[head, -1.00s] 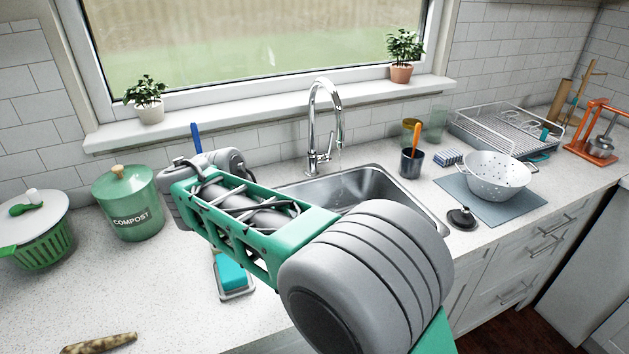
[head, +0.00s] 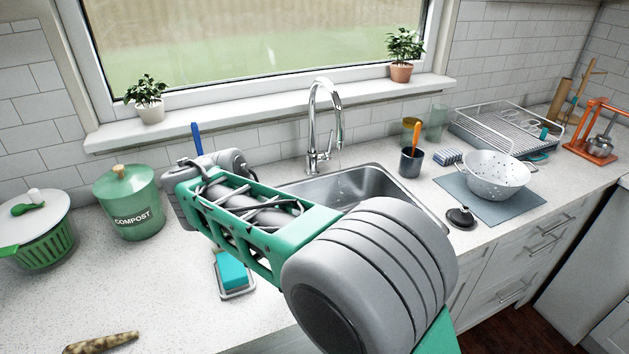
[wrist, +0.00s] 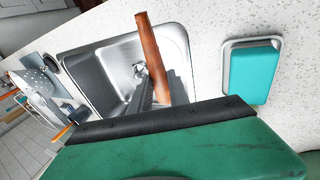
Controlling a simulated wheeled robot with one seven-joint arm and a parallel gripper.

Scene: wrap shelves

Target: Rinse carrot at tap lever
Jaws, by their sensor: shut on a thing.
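An orange-brown carrot (wrist: 150,50) is held in my gripper (wrist: 158,88), which is shut on it. In the wrist view the carrot sticks out past the dark fingers and overlaps the steel sink basin (wrist: 115,60). The head view shows neither gripper nor carrot, as my arm covers them. The chrome tap (head: 313,125) arches over the sink (head: 320,189), and a thin stream of water seems to fall from its spout. I cannot clearly make out the tap lever. Whether the water touches the carrot cannot be seen.
A teal sponge on a tray (head: 233,272) lies left of the sink. A compost bin (head: 130,205) and a salad spinner (head: 38,232) stand at left. A mottled brown root (head: 100,342) lies at the front left. A white colander (head: 497,176) and dark cup (head: 411,162) stand right.

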